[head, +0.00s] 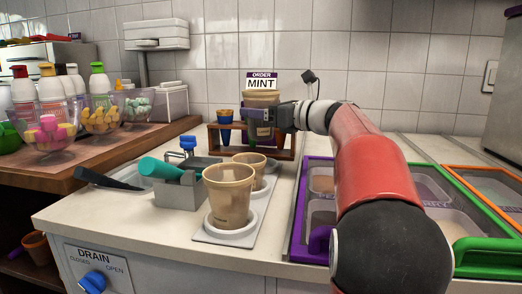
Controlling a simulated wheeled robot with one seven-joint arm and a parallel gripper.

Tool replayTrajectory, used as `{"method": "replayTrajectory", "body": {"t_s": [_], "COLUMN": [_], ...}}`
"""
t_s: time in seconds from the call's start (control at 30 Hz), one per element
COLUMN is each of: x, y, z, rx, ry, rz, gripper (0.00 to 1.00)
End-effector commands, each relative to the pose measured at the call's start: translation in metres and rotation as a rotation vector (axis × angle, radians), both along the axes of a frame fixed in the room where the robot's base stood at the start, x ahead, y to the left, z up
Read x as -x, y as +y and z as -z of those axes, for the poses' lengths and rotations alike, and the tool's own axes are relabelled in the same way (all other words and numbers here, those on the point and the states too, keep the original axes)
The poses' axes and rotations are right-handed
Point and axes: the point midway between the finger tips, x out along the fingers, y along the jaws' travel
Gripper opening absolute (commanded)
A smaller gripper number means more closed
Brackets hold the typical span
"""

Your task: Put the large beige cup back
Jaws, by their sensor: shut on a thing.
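A large beige cup (262,98) is upright at the wooden rack (285,155), just below the order sign. My gripper (264,117) is shut on this cup, reaching in from the right, with its fingers around the cup's side. The cup's lower part is partly hidden by the gripper and purple parts; I cannot tell whether it rests in the rack. Another large beige cup (229,194) stands upright on a white holder plate (213,238) in front, and a smaller beige cup (259,161) stands behind it.
A sign reading "ORDER MINT" (260,82) stands behind the rack. A grey block with a teal-handled scoop (163,169) is left of the plate. Purple (299,212) and orange-framed bins (487,171) are right.

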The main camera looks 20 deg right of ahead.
Motion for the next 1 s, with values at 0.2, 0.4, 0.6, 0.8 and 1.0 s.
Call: {"method": "replayTrajectory", "body": {"t_s": [0.2, 0.4, 0.6, 0.8, 1.0], "x": [0.000, 0.000, 0.000, 0.000, 0.000], "y": [0.000, 0.000, 0.000, 0.000, 0.000], "z": [0.032, 0.056, 0.076, 0.076, 0.078], "rx": [-0.001, -0.002, 0.000, 0.000, 0.000], "ry": [0.000, 0.001, -0.001, -0.001, 0.000], "rz": [0.000, 0.000, -0.001, -0.001, 0.000], "gripper": [0.39, 0.39, 0.39, 0.39, 0.78]}}
